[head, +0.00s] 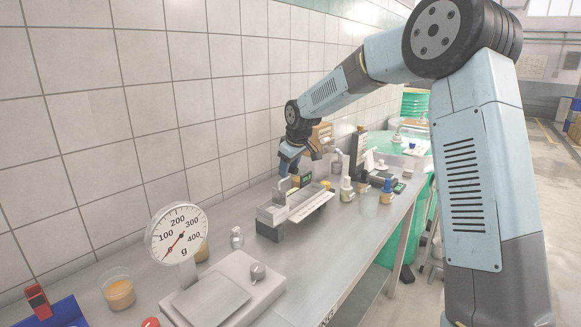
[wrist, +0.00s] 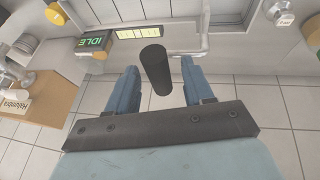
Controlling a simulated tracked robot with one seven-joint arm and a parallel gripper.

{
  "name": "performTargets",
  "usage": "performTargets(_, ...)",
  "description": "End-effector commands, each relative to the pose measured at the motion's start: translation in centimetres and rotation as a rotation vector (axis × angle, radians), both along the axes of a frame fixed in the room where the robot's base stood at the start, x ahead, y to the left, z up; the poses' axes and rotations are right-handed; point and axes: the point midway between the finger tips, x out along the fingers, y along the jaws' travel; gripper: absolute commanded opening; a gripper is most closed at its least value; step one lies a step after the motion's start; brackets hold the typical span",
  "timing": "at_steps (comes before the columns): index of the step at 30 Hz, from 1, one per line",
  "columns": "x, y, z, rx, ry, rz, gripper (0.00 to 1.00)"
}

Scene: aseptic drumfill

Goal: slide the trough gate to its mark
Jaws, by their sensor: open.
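The trough (head: 312,207) is a pale metal box on the bench, with an upright bent handle near its back left. My gripper (head: 290,163) hangs above the back of the trough in the head view. In the wrist view my gripper (wrist: 160,78) is open, its two blue fingers apart. A black cylinder (wrist: 155,62), perhaps the gate's grip, stands between the fingers with gaps visible on both sides. Beyond it lies a pale yellow strip (wrist: 140,32) with dark marks, next to a green IDLE display (wrist: 95,41). The gate plate itself cannot be made out.
A dial scale (head: 177,234) stands at the front left of the bench, near a cup (head: 118,291) and a small metal weight (head: 237,238). Bottles, including a blue-capped one (head: 387,190), stand right of the trough. The tiled wall (head: 130,120) runs close behind.

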Motion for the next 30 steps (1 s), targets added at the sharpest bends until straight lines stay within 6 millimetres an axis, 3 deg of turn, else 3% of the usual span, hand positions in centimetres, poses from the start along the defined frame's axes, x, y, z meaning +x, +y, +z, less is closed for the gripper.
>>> performTargets(4, 0.01, -0.04, 0.01, 0.000, 0.000, 0.000, 0.51)
performTargets(20, -0.01, -0.08, 0.00, 0.000, 0.001, -0.001, 0.00)
performTargets(30, -0.03, -0.07, -0.04, -0.001, 0.002, -0.001, 0.00)
